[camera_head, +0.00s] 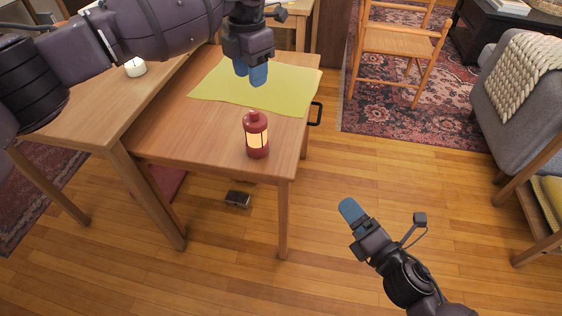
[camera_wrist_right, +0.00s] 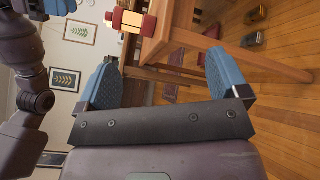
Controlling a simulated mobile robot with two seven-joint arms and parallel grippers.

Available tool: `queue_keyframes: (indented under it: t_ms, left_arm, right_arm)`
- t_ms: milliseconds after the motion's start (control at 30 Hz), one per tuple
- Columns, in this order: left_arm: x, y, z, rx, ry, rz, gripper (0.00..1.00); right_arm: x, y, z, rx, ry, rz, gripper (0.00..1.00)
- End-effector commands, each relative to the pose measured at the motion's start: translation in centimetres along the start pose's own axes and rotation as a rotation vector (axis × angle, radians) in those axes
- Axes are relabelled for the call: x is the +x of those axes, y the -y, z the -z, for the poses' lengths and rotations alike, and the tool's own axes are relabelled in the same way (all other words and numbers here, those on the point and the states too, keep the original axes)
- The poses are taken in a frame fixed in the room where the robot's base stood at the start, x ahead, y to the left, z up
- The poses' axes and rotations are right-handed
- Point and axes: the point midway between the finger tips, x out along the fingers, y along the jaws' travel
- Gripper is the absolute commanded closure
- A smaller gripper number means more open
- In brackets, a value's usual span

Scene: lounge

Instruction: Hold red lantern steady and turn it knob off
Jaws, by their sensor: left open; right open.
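The red lantern (camera_head: 256,135) stands upright near the front right corner of the wooden table (camera_head: 190,134), with its window glowing warm yellow. It also shows in the right wrist view (camera_wrist_right: 133,22), sideways at the top. I cannot make out its knob. My left gripper (camera_head: 250,74) hangs above the yellow cloth behind the lantern, empty and apart from it; its blue fingertips point down. My right gripper (camera_head: 351,211) is low and to the right of the table, away from the lantern. Its blue fingers are spread and empty in the right wrist view (camera_wrist_right: 163,80).
A yellow cloth (camera_head: 282,88) covers the table's back. A lit white candle (camera_head: 135,67) stands on the neighbouring table at left. A small dark object (camera_head: 238,200) lies on the floor under the table edge.

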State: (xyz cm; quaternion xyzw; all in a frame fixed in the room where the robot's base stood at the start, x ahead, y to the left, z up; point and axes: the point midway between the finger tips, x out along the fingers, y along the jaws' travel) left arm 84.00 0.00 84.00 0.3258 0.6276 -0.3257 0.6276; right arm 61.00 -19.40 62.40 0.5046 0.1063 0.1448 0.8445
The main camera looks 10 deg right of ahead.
Motion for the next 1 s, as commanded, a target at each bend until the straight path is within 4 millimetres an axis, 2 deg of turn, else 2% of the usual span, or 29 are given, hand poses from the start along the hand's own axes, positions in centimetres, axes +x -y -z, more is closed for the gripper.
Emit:
queue_keyframes:
  t_ms: [33,200,500,733,1000]
  left_arm:
    - [0.0,0.0,0.0,0.0,0.0,0.0,0.57]
    - [0.0,0.0,0.0,0.0,0.0,0.0,0.57]
    - [0.0,0.0,0.0,0.0,0.0,0.0,0.57]
    - [0.0,0.0,0.0,0.0,0.0,0.0,0.57]
    - [0.0,0.0,0.0,0.0,0.0,0.0,0.57]
  right_arm:
    - [1.6,-0.6,0.6,-0.075,-0.007,-0.009,0.07]
    - [6.3,-2.3,2.6,-0.33,-0.017,-0.016,0.07]
    - [13.3,-6.0,5.3,-0.764,-0.007,-0.027,0.07]
    - [16.5,-8.2,6.4,-1.007,0.015,-0.029,0.07]
    - [18.0,-8.8,6.7,-1.088,0.025,-0.027,0.07]
